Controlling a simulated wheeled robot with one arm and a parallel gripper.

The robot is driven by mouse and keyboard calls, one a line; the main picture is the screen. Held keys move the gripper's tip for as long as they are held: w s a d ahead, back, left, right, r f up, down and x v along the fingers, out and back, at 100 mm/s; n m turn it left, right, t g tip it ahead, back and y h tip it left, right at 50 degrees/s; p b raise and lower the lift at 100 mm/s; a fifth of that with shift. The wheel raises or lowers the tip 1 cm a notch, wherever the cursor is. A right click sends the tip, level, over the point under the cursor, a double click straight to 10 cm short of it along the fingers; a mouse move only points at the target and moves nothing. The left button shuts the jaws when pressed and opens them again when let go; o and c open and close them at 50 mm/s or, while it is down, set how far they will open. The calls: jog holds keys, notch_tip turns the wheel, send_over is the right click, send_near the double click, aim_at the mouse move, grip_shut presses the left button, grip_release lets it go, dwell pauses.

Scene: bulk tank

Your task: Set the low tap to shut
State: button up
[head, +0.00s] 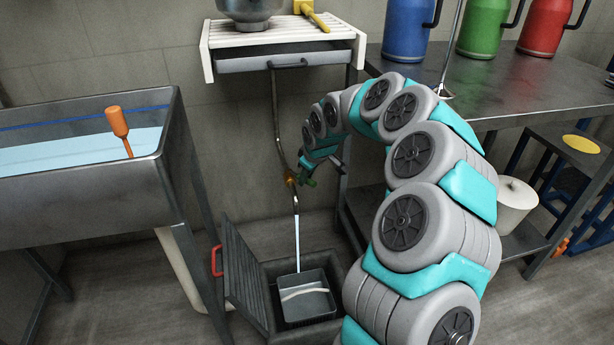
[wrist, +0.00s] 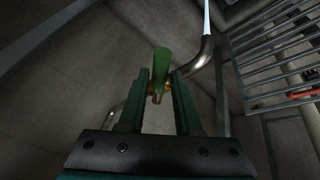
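The low tap is a brass valve (head: 291,179) with a green handle (head: 308,181) on a thin pipe below the white drainer. A pale stream of water (head: 297,240) runs from the pipe's end into a dark tray in the floor pit. In the wrist view the green handle (wrist: 161,65) stands between and just past my fingertips, with its brass body (wrist: 158,96) behind it. My gripper (wrist: 160,80) is open, one finger on each side of the handle with small gaps. In the head view my arm's end partly hides the gripper (head: 318,167) beside the tap.
The floor pit holds the dark tray (head: 303,309); its slatted lid (head: 246,275) stands open at the left. A metal tank (head: 80,195) of bluish liquid is at left. A metal table (head: 530,95) with several coloured jugs is at right. The drainer (head: 225,45) overhangs the pipe.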

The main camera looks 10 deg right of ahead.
grip_shut()
dwell(1.0)
